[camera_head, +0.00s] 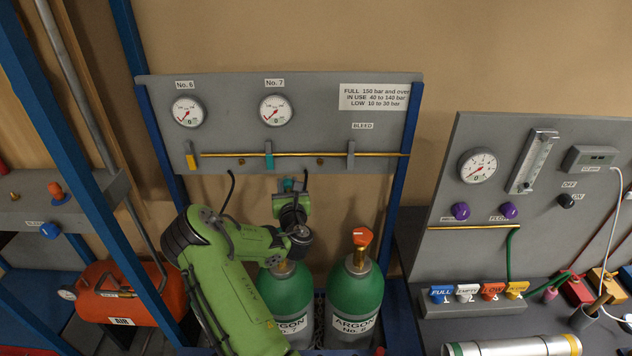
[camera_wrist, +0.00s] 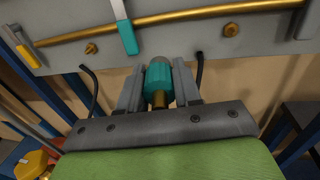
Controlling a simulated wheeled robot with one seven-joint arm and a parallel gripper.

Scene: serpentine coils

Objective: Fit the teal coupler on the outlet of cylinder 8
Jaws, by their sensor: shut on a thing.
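The teal coupler (camera_wrist: 159,78) is held between the two fingers of my gripper (camera_wrist: 158,92) in the wrist view, with a grey end at the top and a brass part below. In the head view, my gripper (camera_head: 291,188) is just below the panel, and a bit of the teal coupler (camera_head: 287,184) shows there. Cylinder 8 (camera_head: 355,300) is the green argon cylinder right of my gripper, apart from it. Its top has a brass valve with an orange top (camera_head: 362,238). I cannot make out its outlet.
Cylinder 7 (camera_head: 290,300) stands left of cylinder 8, its top partly behind my arm. A grey panel (camera_head: 320,110) with gauges and a brass pipe (camera_head: 220,155) is above. Black curved hoses (camera_wrist: 199,70) hang beside my fingers. Blue posts (camera_head: 397,190) flank the panel.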

